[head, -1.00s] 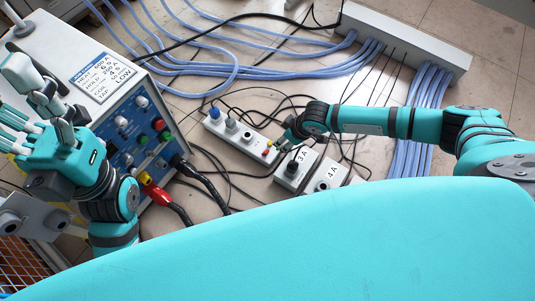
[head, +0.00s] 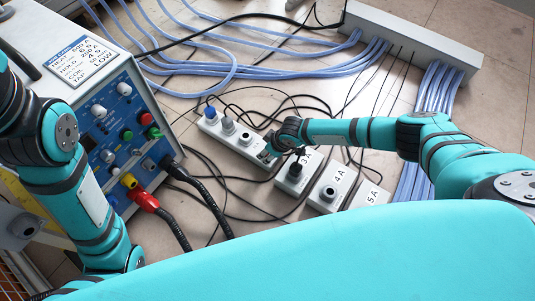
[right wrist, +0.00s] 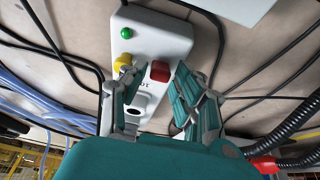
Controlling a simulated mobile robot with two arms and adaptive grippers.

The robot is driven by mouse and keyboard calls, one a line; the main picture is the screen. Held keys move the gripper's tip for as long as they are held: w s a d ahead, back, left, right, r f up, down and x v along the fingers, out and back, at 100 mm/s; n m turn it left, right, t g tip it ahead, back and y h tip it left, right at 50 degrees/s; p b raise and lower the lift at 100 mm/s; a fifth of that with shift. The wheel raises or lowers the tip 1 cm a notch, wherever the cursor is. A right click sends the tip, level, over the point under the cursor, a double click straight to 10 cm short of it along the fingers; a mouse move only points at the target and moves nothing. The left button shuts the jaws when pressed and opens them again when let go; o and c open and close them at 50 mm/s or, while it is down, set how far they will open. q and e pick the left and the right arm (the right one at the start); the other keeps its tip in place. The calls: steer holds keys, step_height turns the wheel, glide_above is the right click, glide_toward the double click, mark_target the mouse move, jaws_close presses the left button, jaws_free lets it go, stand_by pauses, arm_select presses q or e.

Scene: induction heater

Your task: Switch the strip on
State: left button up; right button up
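The white power strip (head: 233,134) lies on the floor in the middle of the head view, with a blue plug and a grey plug at its far left end. My right gripper (head: 268,148) is over its near right end and hides part of it. In the right wrist view, the strip's end (right wrist: 165,30) shows a green light or button (right wrist: 126,33), a yellow button (right wrist: 122,63), a red switch (right wrist: 160,71) and a socket (right wrist: 138,101). The right gripper (right wrist: 157,86) has its fingers apart, either side of the red switch. Contact cannot be told.
Boxes labelled 3A (head: 296,175), 4A (head: 333,187) and 5A (head: 369,195) sit close to the right gripper. Black cables cross the floor. The heater cabinet (head: 105,115) with knobs and a red plug stands left. Blue hoses run to a grey manifold (head: 410,45) behind.

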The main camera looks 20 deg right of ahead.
steer(key=shift+c, duration=0.2)
jaws_close()
